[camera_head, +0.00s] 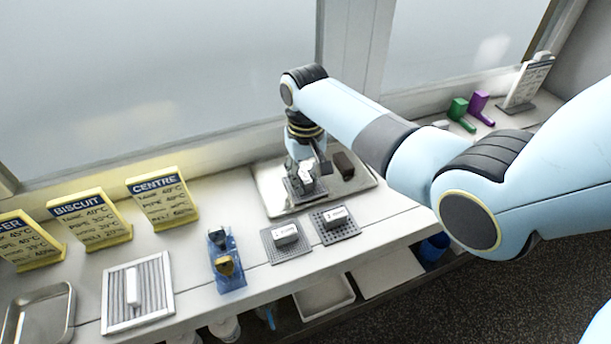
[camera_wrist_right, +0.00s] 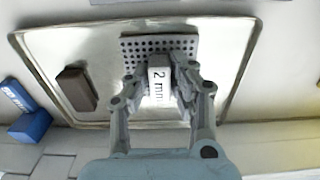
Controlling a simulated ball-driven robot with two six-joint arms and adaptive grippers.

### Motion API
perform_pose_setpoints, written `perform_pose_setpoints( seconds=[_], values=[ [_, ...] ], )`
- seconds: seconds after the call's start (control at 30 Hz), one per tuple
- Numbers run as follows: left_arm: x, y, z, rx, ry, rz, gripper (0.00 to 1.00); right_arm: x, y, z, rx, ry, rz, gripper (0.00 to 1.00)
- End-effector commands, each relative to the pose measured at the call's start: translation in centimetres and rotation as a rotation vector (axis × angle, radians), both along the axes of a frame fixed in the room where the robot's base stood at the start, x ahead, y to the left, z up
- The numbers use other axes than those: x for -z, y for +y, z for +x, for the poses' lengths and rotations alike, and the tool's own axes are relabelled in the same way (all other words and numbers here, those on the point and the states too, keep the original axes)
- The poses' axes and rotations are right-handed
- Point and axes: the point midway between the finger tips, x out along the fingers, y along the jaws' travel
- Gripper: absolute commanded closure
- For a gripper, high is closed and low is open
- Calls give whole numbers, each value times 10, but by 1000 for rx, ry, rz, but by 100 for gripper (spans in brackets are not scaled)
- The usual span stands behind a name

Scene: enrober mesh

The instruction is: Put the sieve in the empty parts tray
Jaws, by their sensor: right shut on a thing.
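A grey perforated sieve (camera_head: 292,193) with a raised label block is in my right gripper (camera_head: 306,172) at the back of the counter. In the right wrist view the sieve (camera_wrist_right: 135,45) shows its holes, and the block between the fingertips (camera_wrist_right: 160,75) reads "2 mm". The sieve is over a shallow metal tray (camera_head: 335,193) that also holds a dark brown block (camera_head: 345,164). I cannot tell whether the sieve touches the tray floor. Another shallow metal tray (camera_head: 68,305) at the lower left, cut by the frame edge, looks empty. My left gripper is not in view.
Two similar sieves, (camera_head: 286,242) and (camera_head: 335,224), lie in front of the tray. A blue holder (camera_head: 226,262) and a slatted rack (camera_head: 158,285) stand left of them. Yellow signs (camera_head: 162,200) line the back. Green (camera_head: 460,112) and purple (camera_head: 479,104) pieces are at the right.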

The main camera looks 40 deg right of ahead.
Motion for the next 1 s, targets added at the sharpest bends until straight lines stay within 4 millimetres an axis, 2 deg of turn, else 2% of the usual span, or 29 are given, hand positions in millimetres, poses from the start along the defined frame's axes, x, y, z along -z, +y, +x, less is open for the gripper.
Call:
perform_pose_setpoints(
  seconds=[0.27, 0.3, 0.47, 0.77, 0.87, 1.0],
  values=[
    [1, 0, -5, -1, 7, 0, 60, 2, 0, 0, 0, -1, 1, 100],
    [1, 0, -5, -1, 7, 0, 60, 2, 0, 0, 0, -1, 1, 75],
    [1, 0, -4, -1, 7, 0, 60, 1, 0, 0, 0, -1, 1, 55],
    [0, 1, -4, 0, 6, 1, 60, -2, 0, 0, 0, -1, 1, 55],
    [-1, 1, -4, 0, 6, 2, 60, -12, 0, 1, 0, -3, 0, 55],
    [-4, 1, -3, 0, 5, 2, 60, -41, 0, 2, -1, -5, 1, 55]
  ],
)
